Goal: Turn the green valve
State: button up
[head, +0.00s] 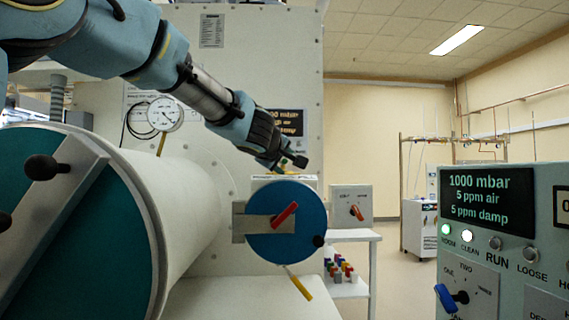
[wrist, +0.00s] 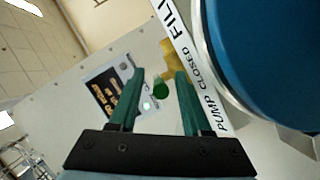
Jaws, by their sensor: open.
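The green valve shows in the wrist view as a small round green knob (wrist: 161,90) beside a brass-coloured body (wrist: 174,60). A white label strip (wrist: 196,75) reading PUMP, CLOSED and FILL runs along its right. My gripper (wrist: 158,75) is open, with one finger on each side of the knob in the picture. The wrist view does not settle whether the knob lies between the fingers or beyond them. In the head view my gripper (head: 293,161) is just above the blue round door, close to the label strip (head: 284,178); the valve cannot be made out there.
The blue door (head: 310,235) with a red handle (head: 284,214) is just below my gripper. A large white cylinder (head: 185,215) fills the left. A dial gauge (head: 164,114) stands behind it. A display panel (head: 487,203) reading 1000 mbar is at right.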

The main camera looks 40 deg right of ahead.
grip_shut()
dwell(0.3)
dwell(1.1)
